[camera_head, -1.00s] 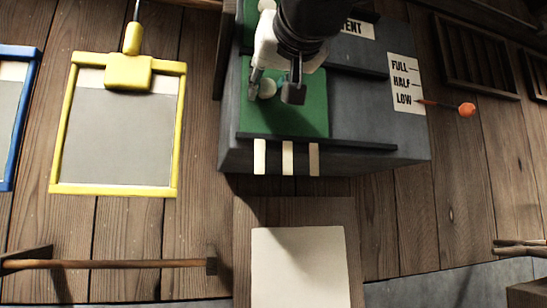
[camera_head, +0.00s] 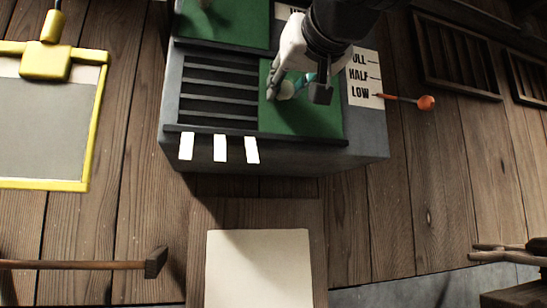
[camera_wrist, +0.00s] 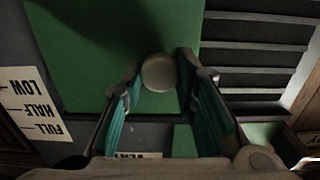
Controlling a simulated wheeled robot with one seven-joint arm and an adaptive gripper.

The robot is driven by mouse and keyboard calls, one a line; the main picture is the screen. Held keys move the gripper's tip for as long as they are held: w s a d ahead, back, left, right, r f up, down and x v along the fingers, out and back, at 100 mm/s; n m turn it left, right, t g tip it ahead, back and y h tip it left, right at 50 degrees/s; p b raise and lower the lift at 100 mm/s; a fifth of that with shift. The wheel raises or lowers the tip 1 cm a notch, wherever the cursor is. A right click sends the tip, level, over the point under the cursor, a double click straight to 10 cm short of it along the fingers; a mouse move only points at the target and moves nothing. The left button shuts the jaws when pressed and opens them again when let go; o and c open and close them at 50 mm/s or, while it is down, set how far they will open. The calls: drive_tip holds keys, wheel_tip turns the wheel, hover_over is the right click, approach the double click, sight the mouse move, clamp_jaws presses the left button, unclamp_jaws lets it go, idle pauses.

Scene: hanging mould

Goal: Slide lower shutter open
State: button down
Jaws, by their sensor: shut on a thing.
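The lower shutter (camera_head: 315,118) is a green panel with a pale round knob (camera_head: 287,90). It sits at the right of its track on the grey vent box (camera_head: 270,160). Dark slats (camera_head: 215,92) are uncovered to its left. My gripper (camera_head: 294,93) is closed around the knob from both sides. In the wrist view the knob (camera_wrist: 159,73) sits between my fingertips, with the green panel (camera_wrist: 100,50) behind it and the open slats (camera_wrist: 255,50) at the right.
An upper green shutter (camera_head: 225,25) is above the lower one. A FULL, HALF, LOW label (camera_head: 361,80) with an orange-tipped pointer (camera_head: 425,103) is at the box's right. Three white strips (camera_head: 219,148) mark the box's front. A yellow frame (camera_head: 45,184) hangs at the left.

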drive_tip(key=shift+w+d, duration=0.15)
drive_tip(key=shift+d, duration=0.25)
drive_tip(key=c, duration=1.3)
unclamp_jaws()
drive_tip(key=shift+d, duration=0.2)
drive_tip(key=shift+a, duration=0.1)
drive_tip(key=shift+s, duration=0.45)
drive_tip(key=v, duration=1.1)
drive_tip(key=shift+f, duration=0.1)
